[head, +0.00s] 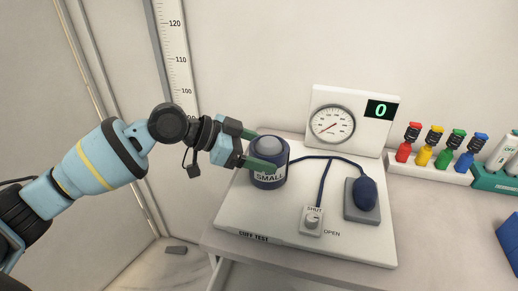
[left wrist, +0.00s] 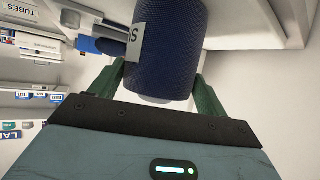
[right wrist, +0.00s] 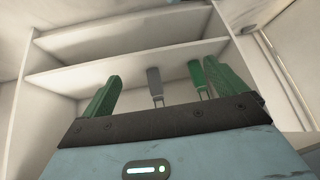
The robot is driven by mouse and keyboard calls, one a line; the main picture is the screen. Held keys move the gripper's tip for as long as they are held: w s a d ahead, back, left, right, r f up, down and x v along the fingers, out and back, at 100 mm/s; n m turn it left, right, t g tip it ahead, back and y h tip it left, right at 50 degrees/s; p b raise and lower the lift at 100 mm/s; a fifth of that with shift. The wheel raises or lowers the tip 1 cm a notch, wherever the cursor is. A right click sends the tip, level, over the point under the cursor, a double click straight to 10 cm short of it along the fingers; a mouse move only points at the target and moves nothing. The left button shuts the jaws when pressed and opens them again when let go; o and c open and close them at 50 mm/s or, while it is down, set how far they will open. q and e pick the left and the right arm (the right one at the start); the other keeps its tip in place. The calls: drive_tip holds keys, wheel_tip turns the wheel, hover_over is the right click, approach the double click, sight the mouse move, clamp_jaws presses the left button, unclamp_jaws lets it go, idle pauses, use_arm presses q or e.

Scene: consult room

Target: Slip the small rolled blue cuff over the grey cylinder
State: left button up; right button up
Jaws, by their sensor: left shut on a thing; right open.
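The blue cuff (head: 270,178), a rolled ring with a white SMALL label, sits around the grey cylinder (head: 268,146) on the white test board (head: 345,250). The cylinder's rounded grey top shows inside the ring; its lower part is hidden. My left gripper (head: 257,148) reaches in from the left, its green fingers on either side of the cuff's upper part. In the left wrist view the cuff (left wrist: 175,40) lies between the fingers, with the cylinder's grey end (left wrist: 158,99) projecting from it. My right gripper (right wrist: 165,75) is open and away from the board.
A dark blue tube (head: 322,180) lies on the board towards the bulb (head: 366,193). A dial gauge (head: 332,124) with a display reading 0 stands behind. The valve knob (head: 312,217) is in front. A rack of coloured bottles (head: 437,172) is right. Shelves (right wrist: 130,65) face my right gripper.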

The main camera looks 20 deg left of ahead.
drive_tip(key=shift+s, duration=0.25)
use_arm(q)
drive_tip(key=o, duration=1.1)
drive_tip(key=shift+o, duration=0.2)
use_arm(e)
drive_tip(key=shift+s, duration=0.15)
use_arm(q)
drive_tip(key=v, duration=0.3)
drive_tip(key=shift+a, duration=0.1)
drive_tip(key=v, duration=0.4)
drive_tip(key=shift+s+a+r+b, duration=0.15)
drive_tip(key=shift+a+b, duration=0.05)
drive_tip(key=shift+b, duration=0.1)
use_arm(e)
drive_tip(key=shift+w+a, duration=0.15)
drive_tip(key=shift+w, duration=0.65)
